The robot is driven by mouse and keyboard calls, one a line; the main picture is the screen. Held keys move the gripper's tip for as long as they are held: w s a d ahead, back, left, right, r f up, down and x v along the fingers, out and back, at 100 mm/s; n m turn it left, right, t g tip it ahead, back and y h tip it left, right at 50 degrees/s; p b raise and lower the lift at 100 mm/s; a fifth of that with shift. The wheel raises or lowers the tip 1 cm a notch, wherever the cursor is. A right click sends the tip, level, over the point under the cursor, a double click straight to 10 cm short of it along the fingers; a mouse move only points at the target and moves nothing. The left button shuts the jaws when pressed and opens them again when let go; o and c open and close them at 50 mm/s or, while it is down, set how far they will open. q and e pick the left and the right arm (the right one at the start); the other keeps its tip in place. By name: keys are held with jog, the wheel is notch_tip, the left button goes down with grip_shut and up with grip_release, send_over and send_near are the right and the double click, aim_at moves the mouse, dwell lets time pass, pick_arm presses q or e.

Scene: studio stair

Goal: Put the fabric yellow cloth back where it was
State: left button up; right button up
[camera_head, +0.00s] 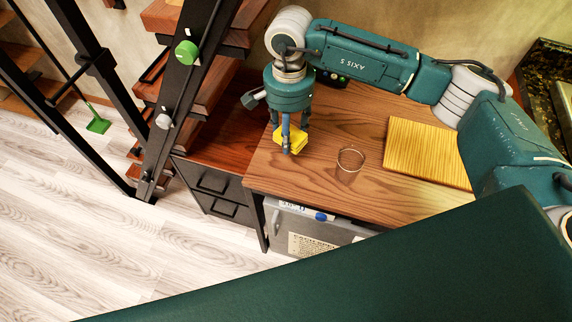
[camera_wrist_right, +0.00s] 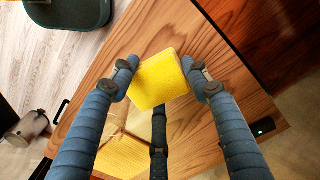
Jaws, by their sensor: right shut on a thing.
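The yellow cloth (camera_head: 293,136) is a folded, block-like piece in the head view, at the left part of the wooden desk top. My right gripper (camera_head: 288,145) comes down over it from above and is shut on it. In the right wrist view the cloth (camera_wrist_right: 158,78) sits between the blue fingertips of the right gripper (camera_wrist_right: 163,85). I cannot tell whether the cloth touches the desk or hangs just above it. My left gripper is not in view.
A clear glass (camera_head: 350,163) stands on the desk (camera_head: 300,180) right of the cloth. A yellowish wooden board (camera_head: 425,152) lies further right. A black stair frame (camera_head: 185,90) stands at the left. Desk wood between the glass and front edge is bare.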

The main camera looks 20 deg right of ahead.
aim_at(288, 162)
jog(key=f, duration=0.1)
jog(key=f+p, duration=0.1)
jog(key=f, duration=0.1)
jog(key=shift+w+d, duration=0.15)
jog(key=shift+w, duration=0.05)
notch_tip(288, 162, down, 3)
jog(key=shift+r, duration=0.1)
jog(key=shift+f+p, duration=0.35)
jog(key=shift+f, duration=0.3)
notch_tip(288, 162, down, 3)
jog(key=shift+f+p, duration=0.2)
jog(key=shift+p, duration=0.15)
jog(key=shift+f+b, duration=0.25)
jog(key=shift+b, duration=0.1)
jog(key=o, duration=1.1)
jog(key=shift+r, duration=0.1)
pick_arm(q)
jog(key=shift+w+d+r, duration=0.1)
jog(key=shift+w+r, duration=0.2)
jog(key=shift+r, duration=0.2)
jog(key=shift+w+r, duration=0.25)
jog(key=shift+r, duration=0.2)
pick_arm(e)
jog(key=shift+r, duration=0.1)
